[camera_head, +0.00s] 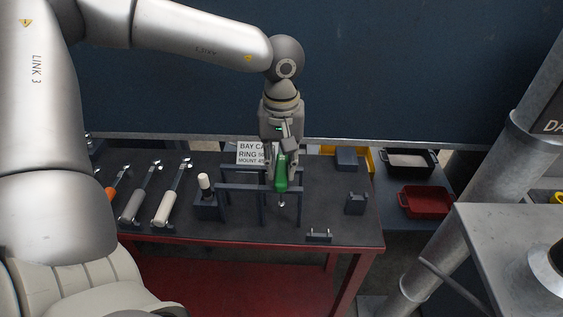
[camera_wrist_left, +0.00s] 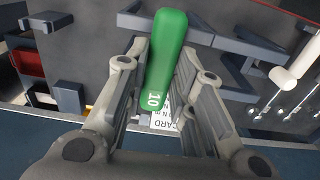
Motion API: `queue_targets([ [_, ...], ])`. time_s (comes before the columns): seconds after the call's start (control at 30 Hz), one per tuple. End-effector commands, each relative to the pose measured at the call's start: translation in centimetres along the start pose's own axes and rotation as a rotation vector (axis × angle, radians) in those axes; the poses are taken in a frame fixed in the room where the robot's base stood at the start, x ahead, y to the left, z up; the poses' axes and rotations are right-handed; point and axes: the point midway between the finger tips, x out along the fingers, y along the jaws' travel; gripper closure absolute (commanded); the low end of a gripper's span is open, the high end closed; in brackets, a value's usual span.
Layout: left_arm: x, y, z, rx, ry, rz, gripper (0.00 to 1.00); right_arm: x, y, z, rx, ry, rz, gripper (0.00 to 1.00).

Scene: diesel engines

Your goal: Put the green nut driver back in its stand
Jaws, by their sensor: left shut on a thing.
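The green nut driver (camera_head: 281,174) is in my left gripper (camera_head: 280,158), handle up and shaft pointing down, roughly upright in the head view. In the left wrist view its green handle (camera_wrist_left: 168,50), marked 10, lies between the two fingers of my left gripper (camera_wrist_left: 165,75). A dark blue stand with upright frames (camera_head: 242,188) is on the bench under and beside the driver. The shaft tip is near the right-hand frame; I cannot tell whether it is in or in front of it. My right gripper is not in view.
A white-handled tool (camera_head: 204,182) stands in a holder left of the frames. Several wrenches lie farther left on the dark bench (camera_head: 325,205). A sign (camera_head: 250,153) stands behind the frames. Small dark brackets (camera_head: 356,203) are to the right, with a red tray (camera_head: 425,201) beyond.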

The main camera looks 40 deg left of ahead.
Motion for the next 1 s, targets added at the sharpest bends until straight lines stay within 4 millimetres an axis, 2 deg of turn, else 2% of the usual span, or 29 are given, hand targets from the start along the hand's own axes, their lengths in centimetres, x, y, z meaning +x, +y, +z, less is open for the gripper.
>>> queue_targets([
  [0.27, -0.03, 0.02, -0.03, 0.0, 0.001, 0.001, 1.0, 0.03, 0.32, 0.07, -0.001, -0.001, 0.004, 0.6],
  [0.3, -0.03, 0.03, -0.03, 0.001, 0.001, 0.001, 0.74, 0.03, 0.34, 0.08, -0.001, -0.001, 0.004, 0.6],
  [0.47, -0.02, 0.02, -0.02, 0.001, 0.001, 0.001, 0.54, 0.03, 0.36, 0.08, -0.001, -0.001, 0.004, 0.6],
  [0.7, -0.01, 0.02, -0.01, 0.001, 0.001, 0.0, 0.52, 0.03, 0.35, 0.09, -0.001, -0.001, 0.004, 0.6],
  [0.83, 0.03, 0.0, 0.0, 0.001, 0.0, 0.0, 0.36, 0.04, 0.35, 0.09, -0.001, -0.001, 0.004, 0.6],
  [1.0, 0.02, 0.0, 0.0, 0.001, 0.0, 0.0, 0.36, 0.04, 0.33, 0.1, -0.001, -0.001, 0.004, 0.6],
])
